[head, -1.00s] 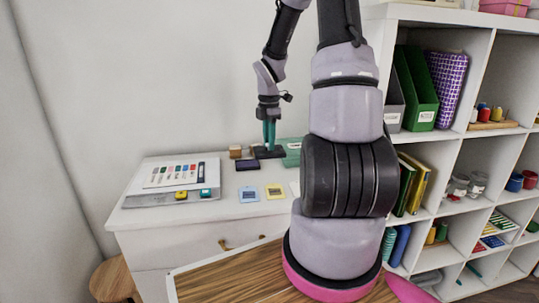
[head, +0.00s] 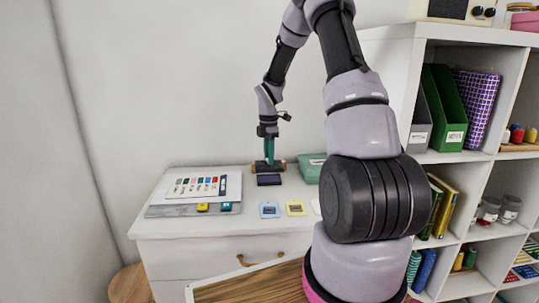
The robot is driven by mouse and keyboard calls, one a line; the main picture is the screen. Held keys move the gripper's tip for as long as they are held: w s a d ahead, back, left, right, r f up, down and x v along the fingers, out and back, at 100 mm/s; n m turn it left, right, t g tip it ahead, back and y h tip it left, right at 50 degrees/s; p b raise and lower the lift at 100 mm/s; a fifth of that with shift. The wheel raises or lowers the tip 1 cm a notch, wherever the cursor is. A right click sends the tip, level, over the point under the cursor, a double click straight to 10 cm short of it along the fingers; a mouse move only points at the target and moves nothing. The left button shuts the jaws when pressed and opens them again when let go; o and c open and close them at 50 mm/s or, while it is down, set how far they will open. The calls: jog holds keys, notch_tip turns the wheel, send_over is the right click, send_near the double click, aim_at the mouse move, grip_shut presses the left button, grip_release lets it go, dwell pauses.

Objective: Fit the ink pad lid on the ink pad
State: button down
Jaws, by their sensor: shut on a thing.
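My gripper (head: 269,160) is at the back of the white cabinet top, its teal fingers pointing down. It is shut on a small dark piece, which I take to be the ink pad lid (head: 268,167). The ink pad (head: 269,180), a dark purple rectangle, lies on the cabinet top just in front of the lid in the head view. The lid appears roughly level and apart from the pad, slightly behind it. The exact height of the lid above the surface is hard to tell at this size.
A green box (head: 312,168) stands to the right, and small brown wooden pieces (head: 254,168) lie beside the lid. A blue card (head: 269,210) and a yellow card (head: 295,208) lie in front. A tray with a colour chart (head: 198,187) is at left. My arm hides the right end.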

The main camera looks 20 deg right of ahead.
aim_at(269, 167)
jog(key=shift+f, duration=2.25)
jog(key=shift+f, duration=0.4)
jog(key=c, duration=0.6)
grip_release()
